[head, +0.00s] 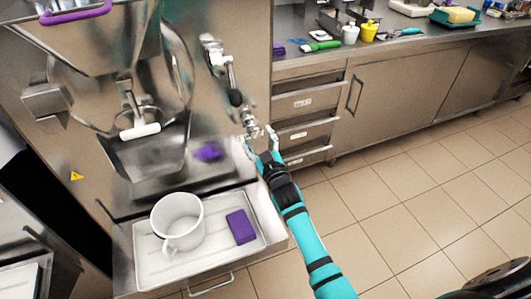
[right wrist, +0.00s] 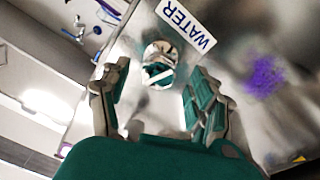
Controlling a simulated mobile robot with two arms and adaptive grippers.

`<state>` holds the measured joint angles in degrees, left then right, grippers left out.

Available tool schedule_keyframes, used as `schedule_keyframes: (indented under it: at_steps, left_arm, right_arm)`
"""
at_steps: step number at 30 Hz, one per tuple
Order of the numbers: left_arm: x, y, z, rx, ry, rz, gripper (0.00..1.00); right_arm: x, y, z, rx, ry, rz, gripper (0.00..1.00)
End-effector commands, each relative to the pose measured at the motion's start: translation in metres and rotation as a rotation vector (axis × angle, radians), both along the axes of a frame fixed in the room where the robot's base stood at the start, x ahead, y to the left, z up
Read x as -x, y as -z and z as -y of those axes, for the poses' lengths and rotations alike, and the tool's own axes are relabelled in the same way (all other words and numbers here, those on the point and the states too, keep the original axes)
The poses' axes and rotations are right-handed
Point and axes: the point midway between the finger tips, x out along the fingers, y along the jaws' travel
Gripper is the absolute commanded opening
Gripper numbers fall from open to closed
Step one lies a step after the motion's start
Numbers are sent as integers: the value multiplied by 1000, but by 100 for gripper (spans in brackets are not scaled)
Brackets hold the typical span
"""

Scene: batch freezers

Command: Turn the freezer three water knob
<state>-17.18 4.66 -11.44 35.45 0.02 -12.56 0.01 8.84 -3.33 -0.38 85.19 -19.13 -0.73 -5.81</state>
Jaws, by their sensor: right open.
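The water knob (right wrist: 158,64) is a round metal knob on a steel panel, beside a white WATER label (right wrist: 186,24), in the right wrist view. My right gripper (right wrist: 157,100) is open, with one finger on each side of the view. The knob shows ahead between the fingers, and they do not look closed on it. In the head view my right gripper (head: 261,135) is at the right side of the steel machine's front (head: 217,112). I cannot make out the knob clearly there. My left gripper is not in view.
A tray (head: 143,270) below holds a white jug (head: 177,222) and a purple sponge (head: 241,227). Drawers (head: 305,104) stand to the right. The tiled floor (head: 430,170) is clear.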

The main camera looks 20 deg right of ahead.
Motion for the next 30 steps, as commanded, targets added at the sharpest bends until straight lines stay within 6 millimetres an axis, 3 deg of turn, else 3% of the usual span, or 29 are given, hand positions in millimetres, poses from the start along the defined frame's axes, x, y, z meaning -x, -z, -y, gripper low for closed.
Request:
schedule_keyframes:
  at_steps: [6,12,18,30]
  left_arm:
    - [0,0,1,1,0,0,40]
    - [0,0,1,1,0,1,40]
    - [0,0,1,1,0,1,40]
    - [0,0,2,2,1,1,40]
  right_arm:
    - [50,5,0,0,-1,-4,63]
    - [80,6,0,1,-1,-3,63]
    - [90,6,0,1,-1,0,63]
    - [90,6,0,1,-1,0,63]
